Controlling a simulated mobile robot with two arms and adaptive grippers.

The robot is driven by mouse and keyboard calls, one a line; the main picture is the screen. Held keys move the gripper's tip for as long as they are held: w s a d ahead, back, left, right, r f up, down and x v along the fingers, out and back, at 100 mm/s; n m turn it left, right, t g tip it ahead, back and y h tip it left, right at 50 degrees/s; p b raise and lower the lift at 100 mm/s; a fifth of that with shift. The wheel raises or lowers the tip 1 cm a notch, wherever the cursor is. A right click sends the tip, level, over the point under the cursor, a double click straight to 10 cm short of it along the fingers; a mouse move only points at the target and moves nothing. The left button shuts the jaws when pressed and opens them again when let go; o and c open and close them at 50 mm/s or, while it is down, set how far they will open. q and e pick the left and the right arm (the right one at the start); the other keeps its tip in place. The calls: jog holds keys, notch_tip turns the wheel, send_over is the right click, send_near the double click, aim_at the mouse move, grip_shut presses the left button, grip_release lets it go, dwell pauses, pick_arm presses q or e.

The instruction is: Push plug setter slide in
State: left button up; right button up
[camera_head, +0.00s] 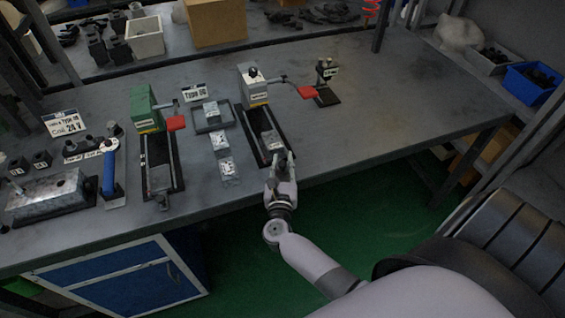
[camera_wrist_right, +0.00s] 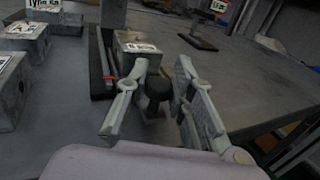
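Two setters stand on the grey bench, and I cannot read which one is the plug setter. The right-hand setter (camera_head: 253,90) has a light grey-beige head, a red lever and a dark slide track in front. A grey metal block (camera_head: 270,139) sits in this track; it also shows in the wrist view (camera_wrist_right: 140,62). My right gripper (camera_head: 281,160) is at the front end of this track. In the wrist view its fingers (camera_wrist_right: 163,70) are apart, on either side of a black knob (camera_wrist_right: 158,86) at the block's front. Firm contact is not visible. My left gripper is not in view.
A green setter (camera_head: 144,108) with a red lever and its own track stands to the left. Several grey blocks (camera_head: 224,141) lie between the tracks. A small black stand (camera_head: 327,80) is at the right. The bench beyond it is clear.

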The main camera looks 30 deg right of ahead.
aim_at(271, 141)
grip_shut()
dwell(0.3)
jog(key=shift+w, duration=0.1)
jog(key=w+b, duration=0.1)
jog(key=w, duration=0.1)
jog(key=w+d+b, duration=0.1)
jog(key=w+b, duration=0.1)
jog(key=w, duration=0.1)
jog(key=w+d+b, duration=0.1)
jog(key=w, duration=0.2)
jog(key=shift+w+f+b, duration=0.2)
jog(key=shift+f+b, duration=0.05)
jog(key=shift+b, duration=0.1)
jog(key=shift+w+d+r, duration=0.1)
jog(key=shift+w+r, duration=0.05)
jog(key=shift+w, duration=0.25)
jog(key=shift+r, duration=0.1)
jog(key=shift+s, duration=0.1)
jog(key=shift+o, duration=2.4)
grip_release()
